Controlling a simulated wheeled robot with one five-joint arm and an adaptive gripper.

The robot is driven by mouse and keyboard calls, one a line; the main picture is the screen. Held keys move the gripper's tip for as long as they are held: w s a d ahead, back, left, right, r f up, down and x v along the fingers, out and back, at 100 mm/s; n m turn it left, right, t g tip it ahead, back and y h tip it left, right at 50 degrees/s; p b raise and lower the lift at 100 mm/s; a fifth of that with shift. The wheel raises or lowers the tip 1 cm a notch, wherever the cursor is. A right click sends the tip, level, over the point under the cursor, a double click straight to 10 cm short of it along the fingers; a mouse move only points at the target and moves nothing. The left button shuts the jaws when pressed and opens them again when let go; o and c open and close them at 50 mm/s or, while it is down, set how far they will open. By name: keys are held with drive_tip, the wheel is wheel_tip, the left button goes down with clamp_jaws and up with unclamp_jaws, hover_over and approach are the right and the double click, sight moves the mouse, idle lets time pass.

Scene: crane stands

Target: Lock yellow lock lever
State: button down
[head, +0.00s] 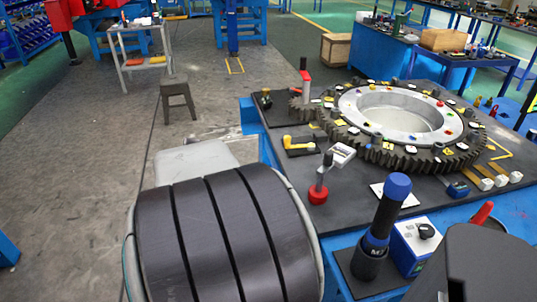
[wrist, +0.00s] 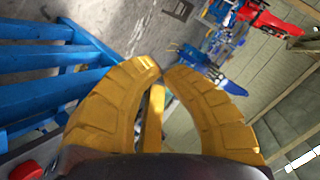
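A yellow lock lever (head: 297,141) sits on a small black base on the dark tabletop, left of the large gear. Its handle lies low, pointing left and right, with a rounded yellow end at the left. My gripper (wrist: 162,70) shows in the wrist view as two thick orange-yellow fingers, bowed outward with their tips practically together. A narrow yellow bar (wrist: 153,120) shows between the fingers; I cannot tell what it is. My gripper is not visible in the head view, and nothing there is at the lever.
A toothed gear (head: 405,160) with a pale ring fills the table's middle. In front of the lever stand a red-based knob (head: 318,192) and a blue-capped handle (head: 384,215). A blue-white box (head: 412,245) is at the front edge. A stool (head: 177,100) stands on open floor.

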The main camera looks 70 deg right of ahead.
drive_tip(key=s+d+f+m+g+h+b, duration=0.1)
drive_tip(key=s+d+f+m+h+b, duration=0.2)
drive_tip(key=s+d+m+b, duration=0.1)
drive_tip(key=s+d+f+m+g+h+b, duration=0.2)
drive_tip(key=s+d+f+m+h+b, duration=0.1)
drive_tip(key=s+d+m, duration=0.3)
drive_tip(key=s+d+f+m+g+h+b, duration=0.1)
drive_tip(key=s+d+f+m+h+b, duration=0.2)
drive_tip(key=s+d, duration=0.5)
drive_tip(key=shift+s+d+m+g+b, duration=0.2)
drive_tip(key=shift+d+m+g+b, duration=0.2)
drive_tip(key=shift+d+m+b, duration=0.6)
drive_tip(key=shift+p+x, duration=0.7)
drive_tip(key=shift+x, duration=4.25)
drive_tip(key=shift+r, duration=0.1)
drive_tip(key=shift+w+b, duration=0.25)
drive_tip(key=shift+b, duration=0.2)
